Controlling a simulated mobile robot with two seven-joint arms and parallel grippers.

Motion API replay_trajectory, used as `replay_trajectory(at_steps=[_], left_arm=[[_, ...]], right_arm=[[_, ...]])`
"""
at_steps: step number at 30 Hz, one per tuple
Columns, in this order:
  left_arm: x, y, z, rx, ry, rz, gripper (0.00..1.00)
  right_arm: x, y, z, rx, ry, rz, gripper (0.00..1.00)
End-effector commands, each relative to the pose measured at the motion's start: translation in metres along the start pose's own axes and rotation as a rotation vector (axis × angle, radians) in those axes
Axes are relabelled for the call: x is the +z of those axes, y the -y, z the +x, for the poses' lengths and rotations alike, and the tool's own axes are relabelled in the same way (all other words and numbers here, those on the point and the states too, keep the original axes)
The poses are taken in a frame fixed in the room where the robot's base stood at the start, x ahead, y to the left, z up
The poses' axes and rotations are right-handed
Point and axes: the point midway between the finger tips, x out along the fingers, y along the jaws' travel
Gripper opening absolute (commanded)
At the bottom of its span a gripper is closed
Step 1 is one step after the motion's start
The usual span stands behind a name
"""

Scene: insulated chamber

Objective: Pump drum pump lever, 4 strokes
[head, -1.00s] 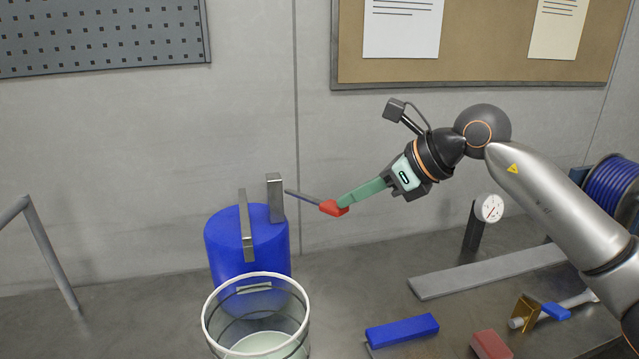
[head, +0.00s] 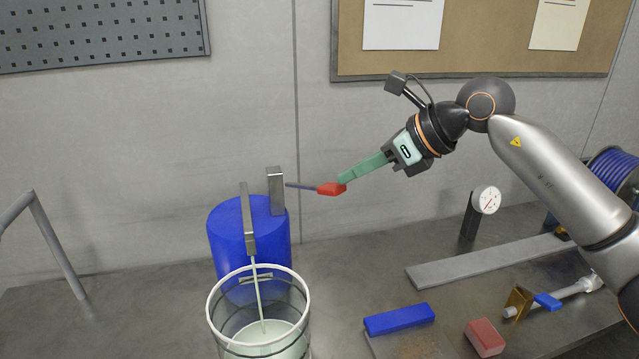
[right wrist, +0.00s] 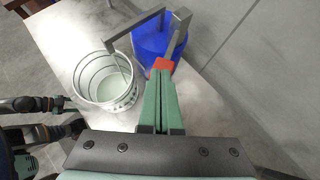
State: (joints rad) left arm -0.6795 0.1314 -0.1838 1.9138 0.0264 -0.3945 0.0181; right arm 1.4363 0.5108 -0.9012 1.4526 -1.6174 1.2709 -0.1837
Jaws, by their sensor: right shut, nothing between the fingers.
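The blue drum (head: 228,240) stands on the bench with a grey metal pump post (head: 276,190) and a spout (head: 247,218) on top. The pump lever (head: 300,185) sticks out to the right, nearly level, and ends in a red grip (head: 331,188). A pale stream (head: 259,300) runs from the spout into the white-rimmed bucket (head: 209,316), which holds pale liquid. My right gripper (head: 345,180) is shut with nothing between its fingers; its green fingertips are at the red grip. In the right wrist view the fingertips (right wrist: 162,75) overlap the red grip (right wrist: 163,64).
A blue block (head: 399,320), a red block (head: 485,337) and a long grey bar (head: 487,262) lie at the right of the bench. A dial gauge (head: 486,200) and a blue hose reel (head: 612,167) stand behind. A grey rail (head: 54,244) is at left.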

Motion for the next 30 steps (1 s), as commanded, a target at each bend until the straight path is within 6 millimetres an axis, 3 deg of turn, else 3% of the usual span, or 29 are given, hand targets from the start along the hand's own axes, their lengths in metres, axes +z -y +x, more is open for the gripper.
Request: replay_trajectory(at_steps=[17,26,30], left_arm=[[-0.035,-0.003,-0.032,0.001,-0.002,0.0,0.5],[-0.035,-0.003,-0.031,0.001,-0.003,0.0,0.5],[-0.035,-0.003,-0.031,0.001,-0.003,0.0,0.5]], right_arm=[[0.048,0.0,-0.038,0.0,0.0,0.0,0.0],[0.048,0.0,-0.038,0.001,0.0,0.0,0.0],[0.05,-0.013,-0.026,0.053,0.052,0.018,0.0]])
